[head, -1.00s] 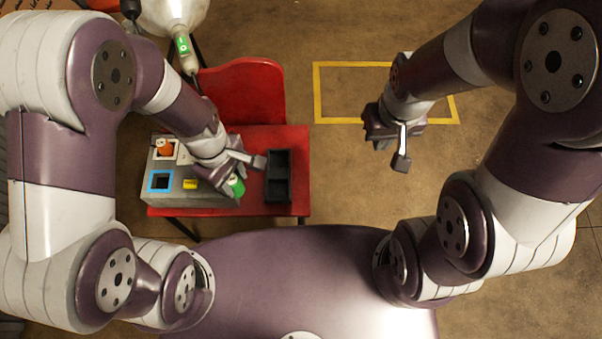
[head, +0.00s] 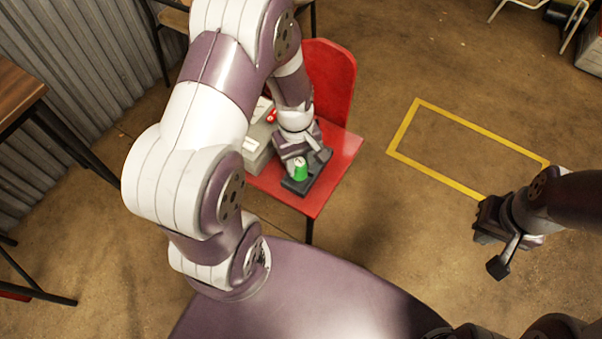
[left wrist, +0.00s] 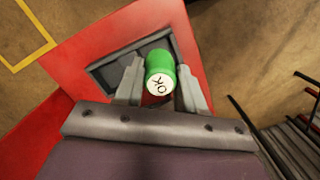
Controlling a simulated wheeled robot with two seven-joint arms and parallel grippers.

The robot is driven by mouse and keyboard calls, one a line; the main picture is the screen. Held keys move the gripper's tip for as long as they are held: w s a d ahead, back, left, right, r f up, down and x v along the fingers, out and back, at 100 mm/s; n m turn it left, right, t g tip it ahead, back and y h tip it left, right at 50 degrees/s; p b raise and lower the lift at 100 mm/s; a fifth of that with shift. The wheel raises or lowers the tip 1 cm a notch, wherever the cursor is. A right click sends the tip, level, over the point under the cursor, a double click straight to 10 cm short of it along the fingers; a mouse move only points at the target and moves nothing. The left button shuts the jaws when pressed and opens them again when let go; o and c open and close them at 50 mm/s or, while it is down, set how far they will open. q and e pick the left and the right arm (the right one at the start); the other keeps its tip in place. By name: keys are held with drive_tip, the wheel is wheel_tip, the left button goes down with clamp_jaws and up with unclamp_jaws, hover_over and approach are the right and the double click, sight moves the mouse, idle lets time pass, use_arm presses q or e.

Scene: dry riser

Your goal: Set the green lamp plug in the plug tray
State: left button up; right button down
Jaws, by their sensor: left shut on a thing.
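The green lamp plug (head: 300,172) has a white top and is held by my left gripper (head: 298,168). In the left wrist view the plug (left wrist: 160,66) sits between the two grey fingers of my left gripper (left wrist: 158,85), its white face with dark marks towards the camera. The black plug tray (head: 318,181) lies on the red chair seat, and the plug is over it. The tray (left wrist: 105,75) is partly covered by the plug and fingers; I cannot tell whether the plug touches it. My right gripper (head: 493,240) hangs over the floor at the right, its fingers too unclear to judge.
The red chair (head: 333,165) carries the tray and a grey box (head: 257,150), mostly hidden by my left arm. A yellow outline (head: 440,113) marks bare floor to the right. A dark table (head: 20,95) stands at the far left.

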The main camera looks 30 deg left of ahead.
sight(299, 170)
use_arm(q)
wheel_tip(299, 170, down, 4)
drive_tip(key=b, duration=0.2)
drive_tip(key=shift+a+f+b, duration=0.1)
drive_tip(key=shift+f+b, duration=0.05)
drive_tip(key=shift+b, duration=0.25)
drive_tip(key=shift+w, duration=0.1)
drive_tip(key=o, duration=1)
drive_tip(key=shift+o, duration=0.2)
